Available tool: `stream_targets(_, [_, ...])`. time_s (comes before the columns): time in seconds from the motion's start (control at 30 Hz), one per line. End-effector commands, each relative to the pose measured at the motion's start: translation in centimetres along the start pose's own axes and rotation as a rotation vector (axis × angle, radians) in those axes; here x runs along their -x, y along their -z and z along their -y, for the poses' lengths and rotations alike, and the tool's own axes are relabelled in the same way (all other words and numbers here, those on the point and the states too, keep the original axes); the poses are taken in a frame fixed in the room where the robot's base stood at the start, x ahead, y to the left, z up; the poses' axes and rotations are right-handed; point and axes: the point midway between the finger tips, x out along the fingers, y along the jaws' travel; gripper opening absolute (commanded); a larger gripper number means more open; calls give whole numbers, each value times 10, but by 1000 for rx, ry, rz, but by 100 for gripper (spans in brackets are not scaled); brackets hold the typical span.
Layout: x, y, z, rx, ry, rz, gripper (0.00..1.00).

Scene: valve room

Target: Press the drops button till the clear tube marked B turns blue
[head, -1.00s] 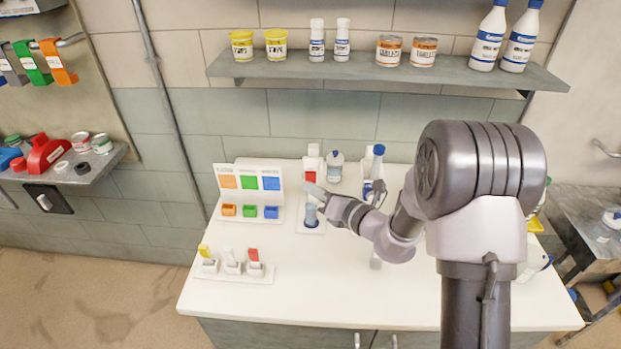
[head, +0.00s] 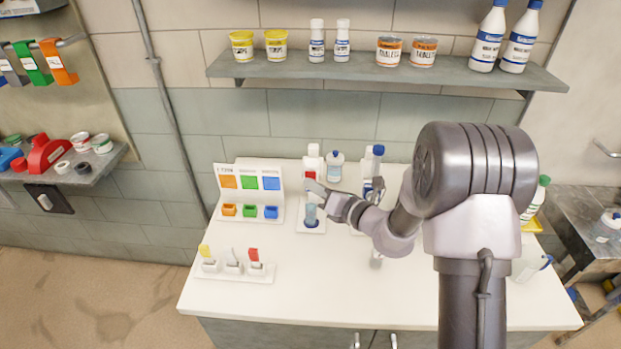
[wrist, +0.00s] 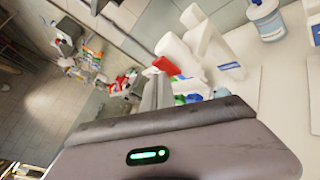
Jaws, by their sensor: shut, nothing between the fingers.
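A clear tube (head: 311,214) stands in a white holder plate on the worktop; it looks pale grey-blue with a darker blue base. I cannot read its mark. A white dispenser with a red part (head: 311,166) stands just behind it, and its red part also shows in the wrist view (wrist: 167,66). My gripper (head: 314,188) is shut and empty, its tips beside the dispenser's front, above the tube. I cannot tell whether the tips touch the button. A white colour chart (head: 250,171) with orange, green and blue squares stands left of the tube.
A second white dispenser with a blue cap (head: 376,165) stands to the right, partly behind my arm. A small bottle (head: 335,167) stands between them. Holders with yellow, white and red tops (head: 232,270) sit at front left. A shelf (head: 390,72) with bottles and tubs hangs above.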

Motion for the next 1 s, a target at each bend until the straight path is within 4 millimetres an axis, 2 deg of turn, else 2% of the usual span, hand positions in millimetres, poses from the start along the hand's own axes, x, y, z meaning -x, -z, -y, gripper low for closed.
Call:
stream_targets(0.63, [-3, -3, 2, 1, 0, 1, 0])
stream_targets(1.0, [8, 6, -6, 0, 0, 1, 0])
